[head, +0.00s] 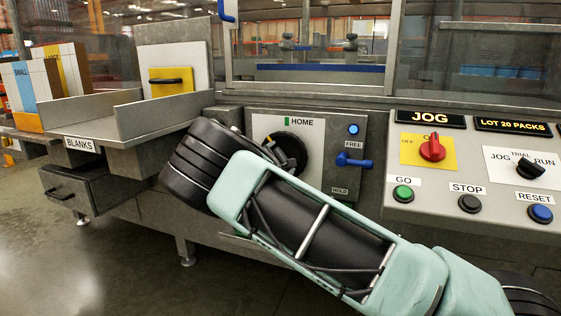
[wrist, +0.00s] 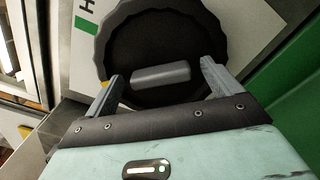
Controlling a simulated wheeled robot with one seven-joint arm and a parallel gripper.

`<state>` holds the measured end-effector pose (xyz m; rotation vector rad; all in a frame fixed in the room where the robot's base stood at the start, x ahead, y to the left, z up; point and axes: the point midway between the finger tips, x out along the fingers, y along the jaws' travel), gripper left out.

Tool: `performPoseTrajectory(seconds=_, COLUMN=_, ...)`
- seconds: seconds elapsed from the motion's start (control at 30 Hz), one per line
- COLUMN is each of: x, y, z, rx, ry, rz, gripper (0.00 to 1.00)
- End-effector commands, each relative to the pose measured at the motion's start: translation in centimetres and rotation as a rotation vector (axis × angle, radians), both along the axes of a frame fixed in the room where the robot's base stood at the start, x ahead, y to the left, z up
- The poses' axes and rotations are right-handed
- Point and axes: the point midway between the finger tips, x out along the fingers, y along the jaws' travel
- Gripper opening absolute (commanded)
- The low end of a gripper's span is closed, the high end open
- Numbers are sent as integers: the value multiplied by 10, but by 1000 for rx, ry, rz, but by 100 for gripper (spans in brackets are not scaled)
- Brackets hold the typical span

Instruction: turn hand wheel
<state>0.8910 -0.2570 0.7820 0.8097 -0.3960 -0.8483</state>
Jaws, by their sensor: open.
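The hand wheel (wrist: 150,35) is a black disc with a scalloped rim, mounted on a white plate marked HOME. In the wrist view it fills the upper middle, with a grey raised bar (wrist: 161,75) across its lower part. My gripper (wrist: 158,80) is open, with one finger on each side of the bar. I cannot tell whether the fingers touch the wheel face. In the head view the wheel (head: 288,143) is partly hidden behind my arm, and the fingertips are mostly hidden there.
Right of the wheel are a blue FREE lamp (head: 353,129) and a blue lever (head: 354,161) above HOLD. Further right stands a control panel with a red knob (head: 432,148) and several buttons. Left are a BLANKS tray (head: 90,112) and a drawer (head: 85,185).

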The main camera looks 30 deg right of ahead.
Motion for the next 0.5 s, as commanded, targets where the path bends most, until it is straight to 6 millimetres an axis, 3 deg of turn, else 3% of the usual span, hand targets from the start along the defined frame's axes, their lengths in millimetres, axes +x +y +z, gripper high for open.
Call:
performPoseTrajectory(seconds=0.27, x=1, y=-1, z=0, rx=1, ry=0, rz=1, gripper=90)
performPoseTrajectory(seconds=0.5, x=1, y=-1, z=0, rx=1, ry=0, rz=1, gripper=27)
